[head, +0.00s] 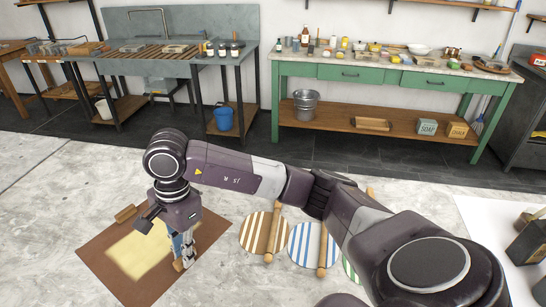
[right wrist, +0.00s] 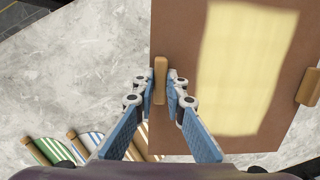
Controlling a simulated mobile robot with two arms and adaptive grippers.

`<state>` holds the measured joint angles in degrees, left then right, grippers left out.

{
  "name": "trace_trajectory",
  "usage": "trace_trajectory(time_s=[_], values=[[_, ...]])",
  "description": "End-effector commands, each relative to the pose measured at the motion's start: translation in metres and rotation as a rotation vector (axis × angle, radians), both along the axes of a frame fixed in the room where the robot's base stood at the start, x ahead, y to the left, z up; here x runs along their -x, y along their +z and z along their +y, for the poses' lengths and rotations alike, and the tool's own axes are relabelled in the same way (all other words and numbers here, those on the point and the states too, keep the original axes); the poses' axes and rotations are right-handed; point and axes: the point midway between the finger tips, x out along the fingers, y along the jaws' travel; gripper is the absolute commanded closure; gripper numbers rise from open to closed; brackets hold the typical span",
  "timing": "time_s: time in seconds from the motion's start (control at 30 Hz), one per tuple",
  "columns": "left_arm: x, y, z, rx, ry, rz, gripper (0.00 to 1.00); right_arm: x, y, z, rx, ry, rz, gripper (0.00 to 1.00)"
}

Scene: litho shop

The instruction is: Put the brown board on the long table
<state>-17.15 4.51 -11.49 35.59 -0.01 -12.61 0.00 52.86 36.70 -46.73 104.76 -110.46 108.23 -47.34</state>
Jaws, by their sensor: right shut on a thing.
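The brown board (head: 145,288) is at the lower left of the head view, with a yellow rectangle on its face and a wooden handle at each of two opposite sides. It also fills the right of the right wrist view (right wrist: 180,35). My right gripper (head: 183,262) is shut on the near handle (right wrist: 160,80), with a finger on each side of it. The far handle (head: 126,214) is free. Whether the board touches the grey surface below is hard to tell. A long green table (head: 345,73) with a pale top stands against the back wall. My left gripper is out of view.
Striped round pieces with wooden handles (head: 315,246) lie right of the board. Jars and bowls crowd the green table's top; a metal bucket (head: 306,105) is on its lower shelf. A grey sink bench (head: 165,67) stands left of it. A dark floor strip lies before both.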

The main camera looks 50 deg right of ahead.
Motion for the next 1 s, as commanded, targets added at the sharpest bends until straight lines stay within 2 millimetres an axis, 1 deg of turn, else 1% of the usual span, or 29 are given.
trace_trajectory(time_s=[0.03, 0.1, 0.2, 0.3, 0.43, 0.6, 0.73, 0.8, 0.87, 1.0], values=[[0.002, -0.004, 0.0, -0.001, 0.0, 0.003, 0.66, -0.011, 0.009, 0.004, -0.002, -0.097, -0.007, 1.0], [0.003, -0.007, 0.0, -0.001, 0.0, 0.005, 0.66, -0.022, 0.022, 0.008, -0.003, -0.243, -0.008, 1.0], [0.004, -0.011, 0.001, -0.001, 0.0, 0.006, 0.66, -0.036, 0.038, 0.012, -0.002, -0.43, -0.008, 1.0], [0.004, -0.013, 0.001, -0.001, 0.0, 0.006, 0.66, -0.046, 0.052, 0.016, 0.0, -0.581, -0.008, 1.0], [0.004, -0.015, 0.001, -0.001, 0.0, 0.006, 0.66, -0.053, 0.064, 0.02, 0.001, -0.711, -0.008, 1.0], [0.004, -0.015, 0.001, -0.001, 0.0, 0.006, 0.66, -0.056, 0.07, 0.02, 0.004, -0.779, -0.005, 1.0], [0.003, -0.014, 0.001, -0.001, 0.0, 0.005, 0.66, -0.056, 0.068, 0.02, 0.004, -0.782, -0.005, 1.0], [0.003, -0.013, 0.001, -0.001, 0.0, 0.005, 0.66, -0.056, 0.062, 0.02, 0.004, -0.78, -0.002, 1.0], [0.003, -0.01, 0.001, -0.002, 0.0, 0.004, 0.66, -0.055, 0.051, 0.02, 0.006, -0.779, -0.001, 1.0], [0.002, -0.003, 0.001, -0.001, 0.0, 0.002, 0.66, -0.054, 0.015, 0.02, 0.006, -0.779, 0.001, 1.0]])
